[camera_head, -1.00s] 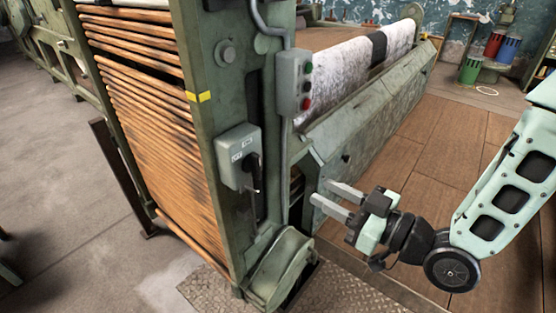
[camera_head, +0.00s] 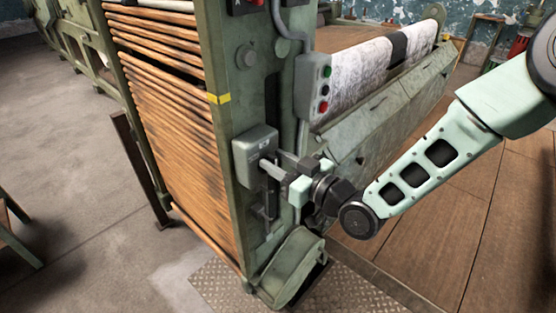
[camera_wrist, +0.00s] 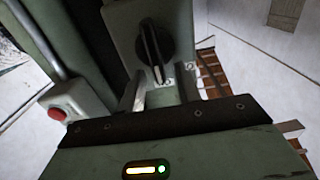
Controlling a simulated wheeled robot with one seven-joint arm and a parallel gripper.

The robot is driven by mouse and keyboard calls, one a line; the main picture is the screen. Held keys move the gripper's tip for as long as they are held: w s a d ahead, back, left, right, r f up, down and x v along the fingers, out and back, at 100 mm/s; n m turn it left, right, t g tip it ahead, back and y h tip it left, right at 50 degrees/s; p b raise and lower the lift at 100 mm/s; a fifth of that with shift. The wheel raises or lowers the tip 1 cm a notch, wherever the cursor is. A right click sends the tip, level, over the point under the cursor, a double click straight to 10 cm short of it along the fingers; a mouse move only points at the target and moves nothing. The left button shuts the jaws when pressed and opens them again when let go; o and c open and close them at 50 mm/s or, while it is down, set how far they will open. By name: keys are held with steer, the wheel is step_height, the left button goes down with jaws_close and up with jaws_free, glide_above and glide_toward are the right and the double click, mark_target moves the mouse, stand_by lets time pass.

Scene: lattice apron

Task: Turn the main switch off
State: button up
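The main switch is a grey-green box (camera_head: 250,148) on the green machine post, and my arm partly covers it in the head view. In the wrist view the same box (camera_wrist: 120,25) fills the top middle, with a black rotary handle (camera_wrist: 151,50) on its face. My gripper (camera_head: 270,169) is at the lower right of the box. In the wrist view its two fingers (camera_wrist: 161,92) are apart, one to each side of the handle's lower end, with nothing clamped. Whether a finger touches the handle I cannot tell.
A push-button box (camera_head: 313,87) with green and red buttons hangs on the post, above and right of my gripper. Its red button (camera_wrist: 58,114) shows at left in the wrist view. A green curved guard (camera_head: 290,265) sits below. Wooden floor at right is open.

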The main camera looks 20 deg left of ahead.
steer(key=shift+a, duration=0.1)
jaws_close()
